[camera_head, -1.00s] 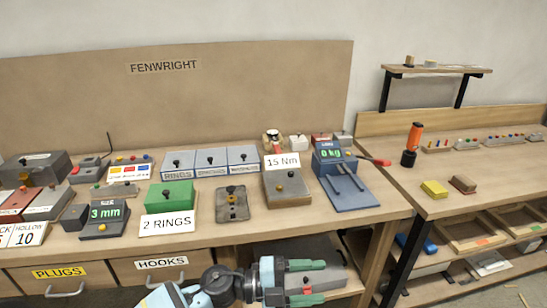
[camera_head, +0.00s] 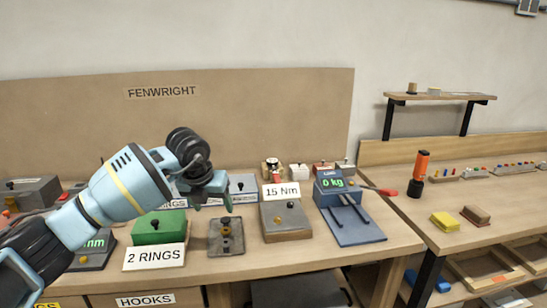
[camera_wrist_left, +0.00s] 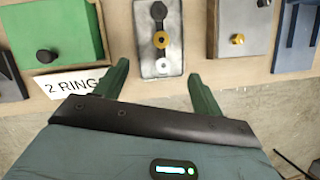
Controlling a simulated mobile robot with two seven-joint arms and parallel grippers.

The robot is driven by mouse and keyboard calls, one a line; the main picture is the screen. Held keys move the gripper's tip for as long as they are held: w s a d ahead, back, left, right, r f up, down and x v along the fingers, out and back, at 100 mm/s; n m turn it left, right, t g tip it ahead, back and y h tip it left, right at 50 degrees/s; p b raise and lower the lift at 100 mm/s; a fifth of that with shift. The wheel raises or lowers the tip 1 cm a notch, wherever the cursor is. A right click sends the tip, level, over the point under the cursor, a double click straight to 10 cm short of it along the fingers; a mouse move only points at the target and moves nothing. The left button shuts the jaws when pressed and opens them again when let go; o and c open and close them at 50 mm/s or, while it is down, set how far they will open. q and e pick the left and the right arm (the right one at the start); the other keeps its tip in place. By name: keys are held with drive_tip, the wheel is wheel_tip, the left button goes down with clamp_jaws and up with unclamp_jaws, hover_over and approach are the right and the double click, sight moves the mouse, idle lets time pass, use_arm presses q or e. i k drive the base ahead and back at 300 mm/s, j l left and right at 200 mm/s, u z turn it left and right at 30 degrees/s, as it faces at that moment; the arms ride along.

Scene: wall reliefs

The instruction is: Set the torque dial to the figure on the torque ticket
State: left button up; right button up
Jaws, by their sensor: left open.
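The torque ticket (camera_head: 282,190) reads 15 Nm and stands at the back of a grey box (camera_head: 287,230). This box has a black knob (camera_head: 290,205) and a brass knob (camera_head: 278,220) on top; I cannot read any dial marking. The box also shows at the upper right of the left wrist view (camera_wrist_left: 215,20), with its brass knob (camera_wrist_left: 237,39). My left gripper (camera_head: 211,204) is open and empty, to the left of the box, above the bench. Its two green fingers (camera_wrist_left: 160,88) are apart in the wrist view, pointing towards a grey plate. My right gripper is not in view.
The grey plate (camera_head: 226,248) with a black knob and brass ring lies left of the box. A green box (camera_head: 160,225) with a 2 RINGS card is further left. A blue scale (camera_head: 355,228) reading 0 kg stands right.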

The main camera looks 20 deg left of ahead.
sight(270, 162)
drive_tip(key=i, duration=1.45)
